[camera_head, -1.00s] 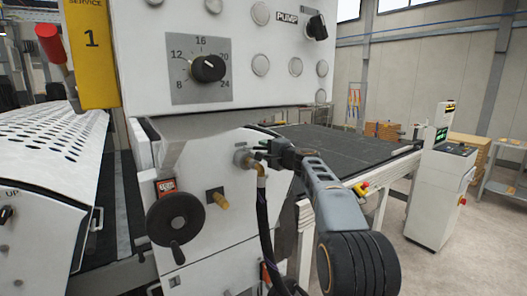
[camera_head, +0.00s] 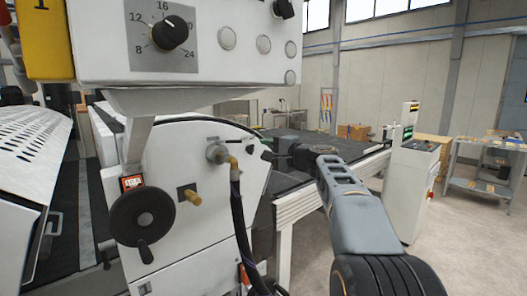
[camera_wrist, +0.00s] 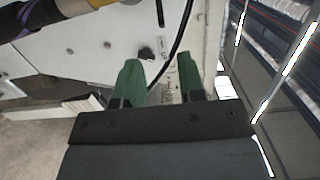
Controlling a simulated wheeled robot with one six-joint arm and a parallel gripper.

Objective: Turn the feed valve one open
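A metal pipe fitting (camera_head: 217,153) with a brass elbow and a black hose (camera_head: 240,215) sits on the white machine panel (camera_head: 165,160). A small dark lever-like part (camera_head: 224,140) shows just above it. I see no label naming feed valve one, so I cannot tell for certain which part it is. My gripper (camera_head: 268,155) is right of the fitting, with a visible gap between them in the head view. In the wrist view its green fingers (camera_wrist: 158,88) are apart with nothing between them. A small dark knob (camera_wrist: 147,53) on a white panel shows beyond the fingers.
A black handwheel (camera_head: 142,216) and a brass knob (camera_head: 190,197) are on the panel left of my gripper. A control box with a dial (camera_head: 169,33) hangs above. A dark conveyor bed (camera_head: 320,150) lies behind my arm. Open floor (camera_head: 470,240) is at the right.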

